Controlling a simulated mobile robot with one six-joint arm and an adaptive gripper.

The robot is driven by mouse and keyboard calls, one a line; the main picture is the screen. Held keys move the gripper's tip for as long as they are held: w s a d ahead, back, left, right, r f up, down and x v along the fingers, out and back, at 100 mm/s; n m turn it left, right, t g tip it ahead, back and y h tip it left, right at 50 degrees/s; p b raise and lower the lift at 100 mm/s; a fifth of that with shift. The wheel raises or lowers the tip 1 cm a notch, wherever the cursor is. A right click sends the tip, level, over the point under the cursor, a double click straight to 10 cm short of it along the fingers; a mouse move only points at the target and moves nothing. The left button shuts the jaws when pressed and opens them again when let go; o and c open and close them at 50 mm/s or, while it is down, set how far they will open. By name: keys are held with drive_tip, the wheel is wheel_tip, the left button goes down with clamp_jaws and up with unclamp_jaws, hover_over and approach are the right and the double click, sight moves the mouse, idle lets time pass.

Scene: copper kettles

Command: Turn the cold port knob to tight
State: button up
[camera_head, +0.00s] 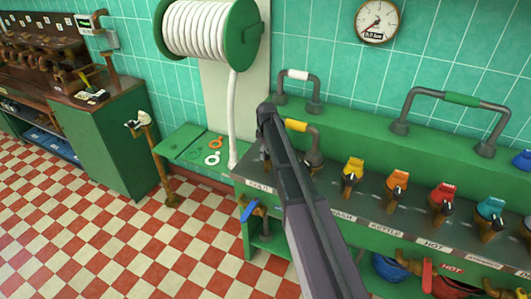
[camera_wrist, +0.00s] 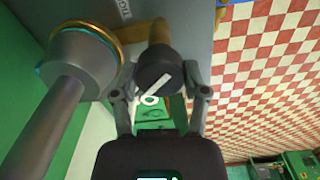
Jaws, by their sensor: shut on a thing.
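In the wrist view a round dark knob (camera_wrist: 160,68) with a white pointer line sits on a brass stem. The pointer line runs diagonally, from lower left to upper right in that picture. My gripper (camera_wrist: 158,82) has one finger on each side of the knob and is shut on it. In the head view my dark arm crosses in front of the green counter (camera_head: 440,118) and hides the knob and gripper. A label that seems to read COLD (camera_head: 259,187) shows at the counter's left end, beside the arm.
Yellow (camera_head: 352,170), orange (camera_head: 397,180), red (camera_head: 442,194) and teal (camera_head: 490,208) port fittings line the counter right of my arm. A large grey fitting (camera_wrist: 80,60) stands close left of the knob in the wrist view. The checkered floor (camera_head: 130,245) at left is mostly open.

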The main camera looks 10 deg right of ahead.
drive_tip(key=m, duration=0.8)
idle(0.4)
drive_tip(key=o, duration=1.1)
drive_tip(key=shift+o, duration=0.2)
drive_tip(key=s+m, duration=0.1)
drive_tip(key=s, duration=2.8)
drive_tip(key=shift+r+p, duration=0.4)
